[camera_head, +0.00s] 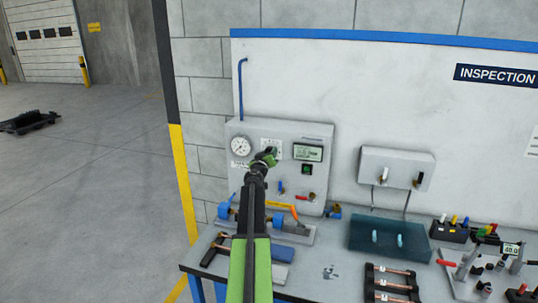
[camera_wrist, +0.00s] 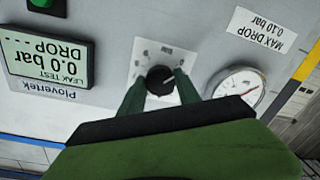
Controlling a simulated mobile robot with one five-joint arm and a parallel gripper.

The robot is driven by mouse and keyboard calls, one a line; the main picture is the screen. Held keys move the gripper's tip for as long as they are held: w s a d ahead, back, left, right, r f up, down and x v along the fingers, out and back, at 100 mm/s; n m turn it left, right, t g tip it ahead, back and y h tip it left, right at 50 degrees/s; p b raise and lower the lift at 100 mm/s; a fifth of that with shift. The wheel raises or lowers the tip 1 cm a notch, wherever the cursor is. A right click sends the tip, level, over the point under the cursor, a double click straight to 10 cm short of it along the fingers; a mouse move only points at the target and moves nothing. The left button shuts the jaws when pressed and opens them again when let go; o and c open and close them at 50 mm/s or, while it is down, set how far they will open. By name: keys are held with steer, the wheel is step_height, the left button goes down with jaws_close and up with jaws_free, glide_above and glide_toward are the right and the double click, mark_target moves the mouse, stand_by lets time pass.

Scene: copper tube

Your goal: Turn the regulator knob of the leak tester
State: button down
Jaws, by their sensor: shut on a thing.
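The leak tester (camera_head: 313,194) is a light grey box on the bench against the wall. In the wrist view, seen upside down, its black regulator knob (camera_wrist: 160,80) sits on a white plate with a white pointer line. My gripper (camera_wrist: 160,92) has its green fingers on both sides of the knob, shut on it. In the head view my gripper (camera_head: 265,158) reaches the tester's front and hides most of the knob. The display (camera_wrist: 45,60) reads 0.0 bar DROP. The round gauge (camera_head: 240,147) is left of the knob; it also shows in the wrist view (camera_wrist: 238,88).
Below the knob are small valves with blue and red handles (camera_head: 296,191). An orange lever (camera_head: 281,206) and blue fittings (camera_head: 277,221) stand before the tester. A teal tray (camera_head: 389,240) and a black-and-copper rack (camera_head: 392,281) lie to the right.

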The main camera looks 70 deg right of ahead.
steer(key=c, duration=0.9)
jaws_free()
steer(key=shift+o, duration=0.2)
steer(key=s+a, duration=0.2)
steer(key=a, duration=1.5)
steer(key=shift+a+r, duration=0.15)
steer(key=shift+r, duration=0.05)
steer(key=shift+w, duration=0.1)
